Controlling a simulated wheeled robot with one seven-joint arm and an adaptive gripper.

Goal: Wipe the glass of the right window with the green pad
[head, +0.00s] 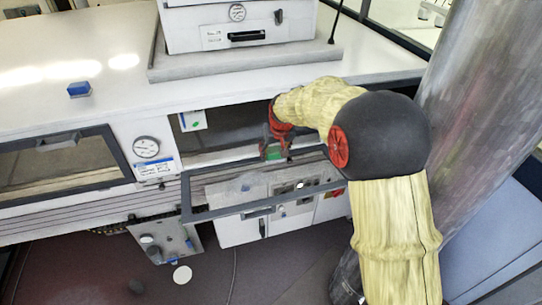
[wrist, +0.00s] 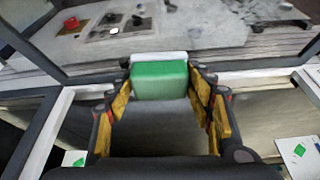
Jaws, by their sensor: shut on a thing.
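The right window (head: 222,212) hangs open, tilted down and outward in its dark frame. Its glass (head: 225,193) is see-through, with a greyish smudged patch toward the left in the head view; the glass also shows at the top of the wrist view (wrist: 190,45). My gripper (head: 277,142) is at the opening above the glass, shut on the green pad (wrist: 160,80). The pad has a white layer on its far side and shows small in the head view (head: 273,153). Whether the pad touches the glass or frame, I cannot tell.
The left window (head: 58,172) looks shut, with a gauge (head: 146,147) beside it. A blue block (head: 79,89) lies on the white top. A gauged unit (head: 238,35) stands at the back. A panel with knobs (head: 165,240) sits below, left of the open window.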

